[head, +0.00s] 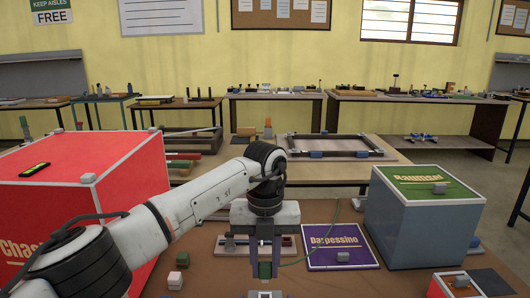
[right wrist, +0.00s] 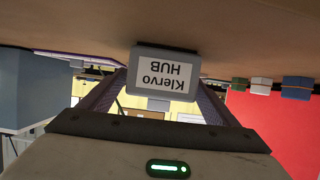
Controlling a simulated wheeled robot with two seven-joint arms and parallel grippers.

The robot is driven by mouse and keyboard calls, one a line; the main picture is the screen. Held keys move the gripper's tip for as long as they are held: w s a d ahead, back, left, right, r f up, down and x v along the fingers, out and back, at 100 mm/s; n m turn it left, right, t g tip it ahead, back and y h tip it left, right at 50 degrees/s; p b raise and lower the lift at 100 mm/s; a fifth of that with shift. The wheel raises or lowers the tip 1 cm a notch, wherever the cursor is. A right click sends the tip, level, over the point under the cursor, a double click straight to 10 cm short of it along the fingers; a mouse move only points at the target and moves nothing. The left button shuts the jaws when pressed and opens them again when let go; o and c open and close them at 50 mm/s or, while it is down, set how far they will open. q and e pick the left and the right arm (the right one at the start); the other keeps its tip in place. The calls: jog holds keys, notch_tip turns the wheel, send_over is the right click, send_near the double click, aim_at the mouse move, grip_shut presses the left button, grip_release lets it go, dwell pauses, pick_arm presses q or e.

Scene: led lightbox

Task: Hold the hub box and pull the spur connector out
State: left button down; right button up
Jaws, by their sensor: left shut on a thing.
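The hub box (right wrist: 166,82) is a small grey box with a white label reading "Klervo HUB". It appears upside down in the right wrist view, against the brown tabletop. Only a sliver of a grey box (head: 264,294) shows at the bottom edge of the head view. My left gripper (head: 264,262) points down just beyond it, shut on the green spur connector (head: 265,270), which has a thin green cable. Whether the connector still sits in the hub is hidden. My right gripper (right wrist: 165,92) has one finger at each side of the hub box; whether they touch it is unclear.
A large red box (head: 85,170) stands at the left and a grey-blue box with a green lid (head: 425,215) at the right.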

jog(key=o, duration=0.3)
jog(key=shift+o, duration=0.2)
